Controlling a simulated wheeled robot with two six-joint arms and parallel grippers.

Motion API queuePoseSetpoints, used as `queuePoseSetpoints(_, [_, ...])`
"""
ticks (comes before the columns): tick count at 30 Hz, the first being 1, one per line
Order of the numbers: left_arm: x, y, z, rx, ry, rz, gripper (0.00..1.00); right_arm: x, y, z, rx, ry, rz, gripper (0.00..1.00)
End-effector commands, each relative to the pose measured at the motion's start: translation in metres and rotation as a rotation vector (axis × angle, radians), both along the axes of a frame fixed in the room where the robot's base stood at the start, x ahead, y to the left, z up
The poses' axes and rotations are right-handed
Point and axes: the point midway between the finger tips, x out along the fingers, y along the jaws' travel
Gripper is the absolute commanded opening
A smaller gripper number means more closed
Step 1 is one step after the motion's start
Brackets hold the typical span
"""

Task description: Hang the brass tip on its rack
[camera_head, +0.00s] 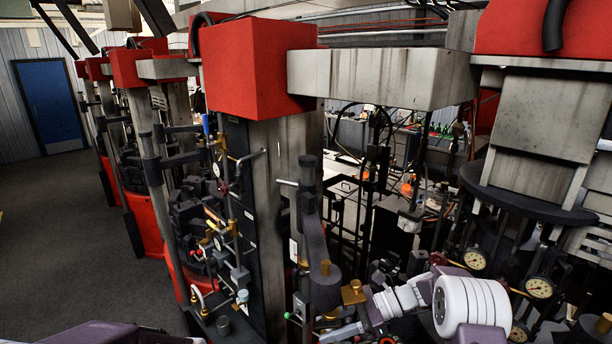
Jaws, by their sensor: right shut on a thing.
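My right gripper (348,322) is low in the middle of the view, at the end of the white and grey arm that comes in from the right. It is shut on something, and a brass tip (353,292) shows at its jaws. The grip itself is small and partly hidden by the wrist. I cannot make out the rack for certain. My left gripper is out of view.
Red and grey machine columns (258,70) stand close in front. Dark rods, clamps and pipes crowd around my right gripper. Several dial gauges (540,287) are at the lower right. Open grey floor (80,240) lies at the left, with a blue door (48,105) beyond.

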Motion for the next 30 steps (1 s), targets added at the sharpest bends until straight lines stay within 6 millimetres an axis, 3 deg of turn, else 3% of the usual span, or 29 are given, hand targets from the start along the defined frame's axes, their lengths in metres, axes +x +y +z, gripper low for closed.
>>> queuePoseSetpoints(30, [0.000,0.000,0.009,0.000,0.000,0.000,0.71,0.007,-0.063,0.001,0.001,0.000,-0.001,0.00])
